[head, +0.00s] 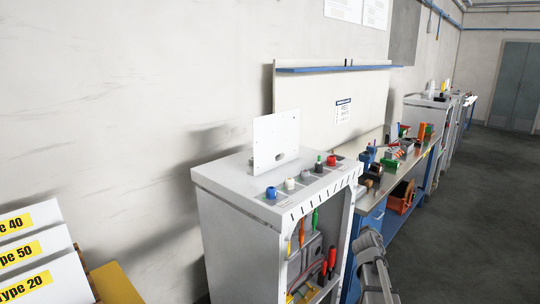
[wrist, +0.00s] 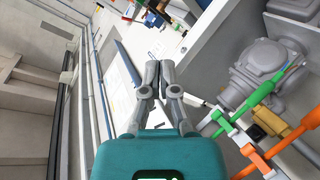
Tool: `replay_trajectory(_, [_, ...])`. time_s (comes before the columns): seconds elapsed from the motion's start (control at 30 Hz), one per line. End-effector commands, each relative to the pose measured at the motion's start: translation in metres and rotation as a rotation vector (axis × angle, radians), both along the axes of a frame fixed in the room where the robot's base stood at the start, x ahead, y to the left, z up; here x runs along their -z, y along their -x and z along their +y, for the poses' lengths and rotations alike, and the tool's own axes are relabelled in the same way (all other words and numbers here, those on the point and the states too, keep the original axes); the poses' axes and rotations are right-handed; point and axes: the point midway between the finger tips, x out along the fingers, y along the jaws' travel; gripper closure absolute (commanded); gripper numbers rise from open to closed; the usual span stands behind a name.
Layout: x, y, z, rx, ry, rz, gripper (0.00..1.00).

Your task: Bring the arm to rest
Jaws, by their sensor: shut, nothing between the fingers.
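My gripper (wrist: 159,68) shows in the wrist view, its two grey fingers close together at the tips with nothing between them. The teal wrist housing fills the bottom of that view. The fingers point past the cabinet's side, with hanging tools to their right. The wrist view is strongly tilted. In the head view I cannot make out the gripper for certain; a grey jointed shape stands in front of the cabinet's right side.
A grey cabinet (head: 224,188) holds small coloured items on top and hanging tools inside. The green-handled tool (wrist: 262,92) and orange-handled tool (wrist: 268,158) are close to the gripper. A workbench (head: 378,196) with tools stands behind; the floor (head: 450,240) at right is clear.

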Motion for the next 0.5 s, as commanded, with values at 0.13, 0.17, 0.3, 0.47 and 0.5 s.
replay_trajectory(0.13, [0.024, 0.039, 0.023, 0.074, -0.133, 0.125, 1.0])
replay_trajectory(0.17, [0.029, 0.046, 0.028, 0.087, -0.158, 0.152, 1.0])
replay_trajectory(0.3, [0.052, 0.084, 0.054, 0.142, -0.28, 0.289, 1.0])
replay_trajectory(0.47, [0.075, 0.132, 0.089, 0.187, -0.41, 0.462, 1.0])
replay_trajectory(0.5, [0.079, 0.144, 0.099, 0.195, -0.441, 0.507, 1.0])
